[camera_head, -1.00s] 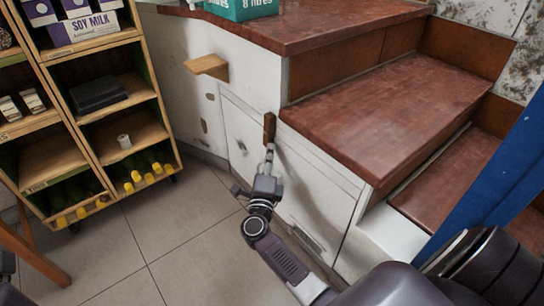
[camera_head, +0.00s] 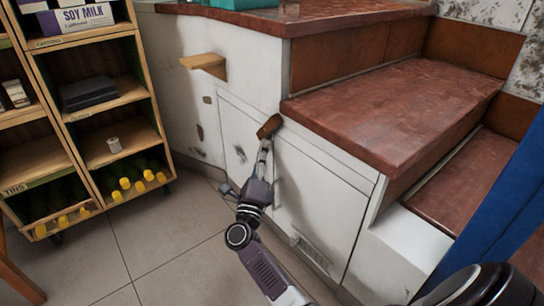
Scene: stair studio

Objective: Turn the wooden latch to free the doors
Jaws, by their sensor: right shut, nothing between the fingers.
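The wooden latch (camera_head: 269,126) is a small brown block on the white cabinet front, near the corner under the red-brown step. It sits tilted, its upper end leaning right. My right gripper (camera_head: 265,146) is shut and empty, with its tips at the lower end of the latch, seemingly touching it. The white doors (camera_head: 322,205) below and beside the latch look closed. My left gripper is not in view.
A wooden shelf unit (camera_head: 139,101) with cartons and yellow-capped bottles stands at the left. A small wooden ledge (camera_head: 205,62) juts from the white wall. Red-brown steps (camera_head: 400,110) rise at the right. The tiled floor (camera_head: 175,250) between is clear.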

